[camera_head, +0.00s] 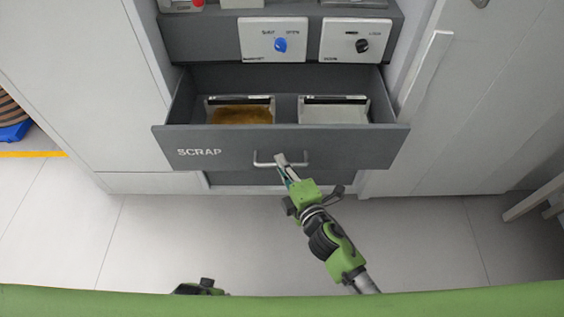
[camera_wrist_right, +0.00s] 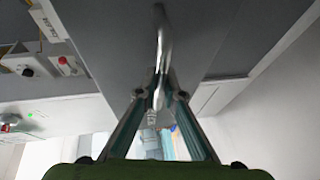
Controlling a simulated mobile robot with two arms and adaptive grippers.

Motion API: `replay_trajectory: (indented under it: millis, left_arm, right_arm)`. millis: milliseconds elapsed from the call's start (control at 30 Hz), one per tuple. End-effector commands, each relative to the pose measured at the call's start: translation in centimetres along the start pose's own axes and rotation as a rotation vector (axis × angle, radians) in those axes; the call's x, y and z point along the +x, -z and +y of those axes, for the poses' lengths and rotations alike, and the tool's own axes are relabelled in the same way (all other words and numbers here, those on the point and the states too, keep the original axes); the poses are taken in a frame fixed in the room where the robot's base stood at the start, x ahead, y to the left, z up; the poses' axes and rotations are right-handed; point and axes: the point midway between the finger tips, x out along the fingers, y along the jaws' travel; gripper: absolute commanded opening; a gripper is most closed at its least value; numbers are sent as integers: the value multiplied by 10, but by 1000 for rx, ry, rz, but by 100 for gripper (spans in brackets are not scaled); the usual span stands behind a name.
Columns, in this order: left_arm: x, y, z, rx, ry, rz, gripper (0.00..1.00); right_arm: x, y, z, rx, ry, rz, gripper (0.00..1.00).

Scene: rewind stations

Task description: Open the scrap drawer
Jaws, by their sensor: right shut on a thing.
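The grey scrap drawer (camera_head: 350,146), lettered "SCRAP", stands pulled out from the cabinet in the head view. Inside it are two bins: the left bin (camera_head: 240,112) holds something brown, and the right bin (camera_head: 333,112) looks empty. The drawer's metal handle (camera_head: 262,160) is on the front; it also shows in the right wrist view (camera_wrist_right: 161,35). My right gripper (camera_head: 285,166) is shut on the handle; its fingers meet around the bar in the wrist view (camera_wrist_right: 160,90). At the bottom edge a dark part of my left arm shows, but its fingers are not visible.
Above the drawer are a panel with a blue knob (camera_head: 280,45) and a panel with a black knob (camera_head: 361,46). A white cabinet (camera_head: 85,90) stands at left and a white door-like panel (camera_head: 490,100) at right. The tiled floor (camera_head: 180,240) before the drawer is clear.

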Motion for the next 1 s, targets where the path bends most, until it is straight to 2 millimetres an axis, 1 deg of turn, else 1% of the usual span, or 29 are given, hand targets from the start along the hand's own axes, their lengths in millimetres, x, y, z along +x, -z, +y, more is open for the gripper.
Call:
replay_trajectory:
  millis: [233,267,300,633,733,867,1000]
  left_arm:
    - [0,-1,0,0,0,-1,40]
    - [0,-2,0,0,-1,-2,40]
    - [0,-2,1,0,-1,-2,40]
    - [-1,-4,4,-3,-6,-2,40]
    - [-1,-4,3,-3,-5,-2,40]
    - [-1,-3,2,-2,-3,-2,40]
    - [-1,-3,2,-1,-2,-2,40]
  right_arm:
    - [0,-1,-1,0,2,-1,0]
    - [0,-1,-1,0,2,-1,16]
    - [0,-1,-1,0,2,-1,26]
    - [0,0,0,0,1,-1,26]
    - [-6,0,-1,1,2,-1,26]
    - [-25,0,-1,1,2,0,26]
    - [-57,0,-2,2,4,-1,26]
